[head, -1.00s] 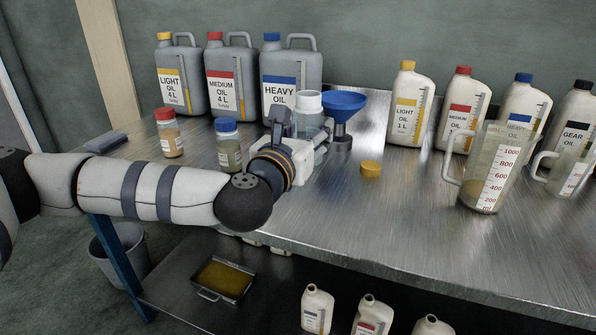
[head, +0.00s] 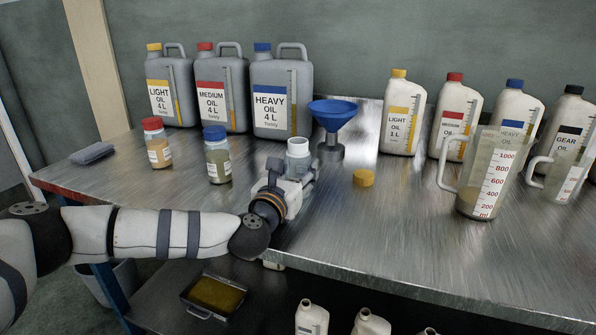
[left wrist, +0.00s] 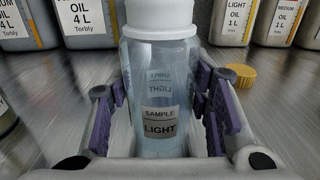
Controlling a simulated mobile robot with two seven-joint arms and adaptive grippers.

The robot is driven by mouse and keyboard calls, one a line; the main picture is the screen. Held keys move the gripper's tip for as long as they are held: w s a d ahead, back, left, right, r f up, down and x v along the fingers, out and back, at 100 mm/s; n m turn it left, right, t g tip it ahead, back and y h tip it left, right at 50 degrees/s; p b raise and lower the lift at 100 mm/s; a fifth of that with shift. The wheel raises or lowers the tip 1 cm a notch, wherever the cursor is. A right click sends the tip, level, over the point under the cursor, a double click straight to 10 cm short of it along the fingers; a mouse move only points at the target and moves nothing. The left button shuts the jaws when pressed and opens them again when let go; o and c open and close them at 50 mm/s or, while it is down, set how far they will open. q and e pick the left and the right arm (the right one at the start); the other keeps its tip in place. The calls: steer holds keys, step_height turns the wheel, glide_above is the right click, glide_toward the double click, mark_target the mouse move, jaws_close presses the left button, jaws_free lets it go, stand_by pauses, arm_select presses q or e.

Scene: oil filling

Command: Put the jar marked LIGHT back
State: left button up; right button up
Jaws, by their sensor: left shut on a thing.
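The jar marked LIGHT (left wrist: 160,112) is clear, with a white neck and a SAMPLE LIGHT label. It stands upright between the purple-padded fingers of my left gripper (left wrist: 165,100). In the head view the jar (head: 298,160) has no lid, and my left gripper (head: 292,178) is shut around it over the front part of the bench. I cannot tell whether its base touches the bench. A loose yellow cap (head: 363,178) lies on the bench to its right. My right gripper is not in view.
The jars with red (head: 158,145) and blue (head: 217,158) lids stand left of the gripper. A blue funnel (head: 333,115) stands behind the held jar. Large cans (head: 282,95) line the back, and bottles (head: 402,118) and a measuring jug (head: 487,175) stand right. The front centre is clear.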

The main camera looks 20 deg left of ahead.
arm_select(q)
steer(key=o, duration=1.2)
steer(key=shift+o, duration=0.2)
steer(key=shift+s+r+p, duration=0.2)
steer(key=shift+s+p, duration=0.05)
steer(key=shift+p, duration=0.05)
steer(key=s, duration=1.1)
steer(key=shift+s+a+f, duration=0.1)
steer(key=shift+s+a, duration=0.1)
steer(key=shift+s, duration=0.05)
